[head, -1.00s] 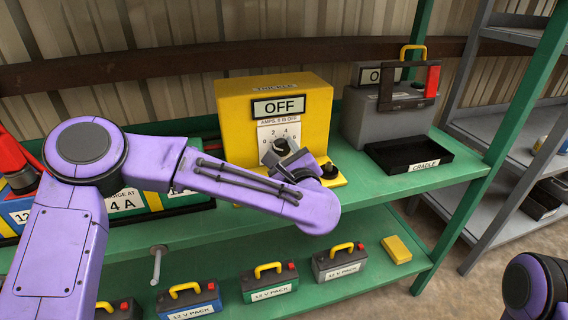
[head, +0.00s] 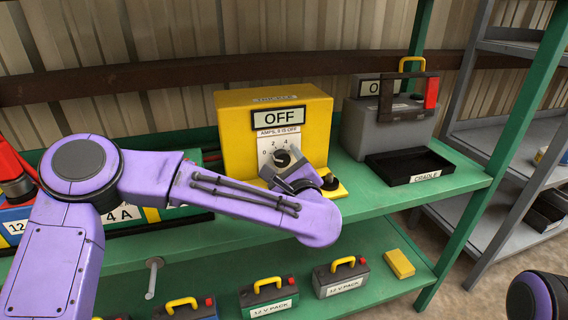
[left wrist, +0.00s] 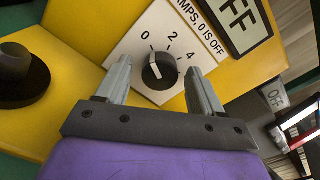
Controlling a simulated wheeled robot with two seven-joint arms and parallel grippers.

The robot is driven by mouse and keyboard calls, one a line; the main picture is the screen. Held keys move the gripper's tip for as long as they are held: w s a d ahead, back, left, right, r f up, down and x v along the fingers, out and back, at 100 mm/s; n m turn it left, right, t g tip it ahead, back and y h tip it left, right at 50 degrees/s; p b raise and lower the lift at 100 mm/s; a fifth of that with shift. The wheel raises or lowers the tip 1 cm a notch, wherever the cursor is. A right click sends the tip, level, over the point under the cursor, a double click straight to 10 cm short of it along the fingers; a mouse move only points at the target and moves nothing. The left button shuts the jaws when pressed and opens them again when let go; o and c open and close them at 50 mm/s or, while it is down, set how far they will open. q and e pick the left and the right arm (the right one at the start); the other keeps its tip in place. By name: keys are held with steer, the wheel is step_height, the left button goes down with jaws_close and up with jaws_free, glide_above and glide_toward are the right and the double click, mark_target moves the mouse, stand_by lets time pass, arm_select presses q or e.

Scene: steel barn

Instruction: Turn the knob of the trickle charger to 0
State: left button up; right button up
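The yellow trickle charger (head: 228,130) stands on the green shelf. Its display (head: 278,117) reads OFF. Below it is a white dial plate (left wrist: 138,55) marked 0, 2, 4, with "AMPS, 0 IS OFF". The black knob (head: 282,158) also shows in the left wrist view (left wrist: 164,72); its white line seems to point toward 0. My left gripper (left wrist: 158,68) is open, its fingers apart on either side of the knob in the picture, with gaps between. In the head view the left gripper (head: 292,174) is just in front of the knob. My right gripper is out of view.
A round black part (left wrist: 20,75) sits on the charger's yellow foot. To the right are a grey unit (head: 365,125) and a black cradle tray (head: 400,172). Battery packs (head: 270,293) and a yellow block (head: 398,263) are on the lower shelf.

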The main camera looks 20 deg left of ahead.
arm_select(q)
steer(key=v, duration=1)
steer(key=shift+d+p, duration=0.1)
steer(key=shift+p, duration=0.2)
steer(key=shift+s+d, duration=0.1)
steer(key=shift+s, duration=0.15)
